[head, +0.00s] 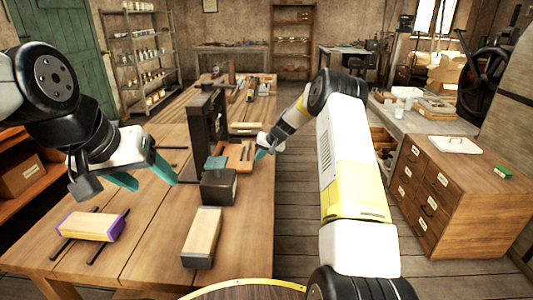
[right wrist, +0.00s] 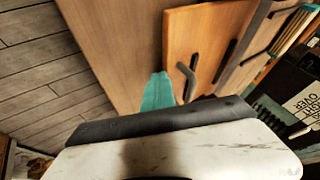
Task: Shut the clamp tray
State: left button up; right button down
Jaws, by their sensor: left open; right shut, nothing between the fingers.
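The handwheel press (head: 207,115) is a dark upright frame on the workbench. An orange-brown wooden board, which looks like the clamp tray (head: 236,158), lies at its right side. My left gripper (head: 146,177) is open and empty above the bench, left of the press.
A dark block (head: 219,188) with a teal top stands before the press. A wood block (head: 203,235) lies nearer, and a purple-ended block (head: 92,226) rests on black rails at left. A drawer cabinet (head: 440,195) stands right, across a clear floor aisle (head: 298,215).

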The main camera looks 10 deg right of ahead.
aim_at(237, 158)
jog(key=a, duration=0.2)
jog(key=w+a, duration=0.1)
jog(key=a, duration=0.5)
jog(key=shift+w, duration=0.3)
jog(key=shift+a, duration=0.1)
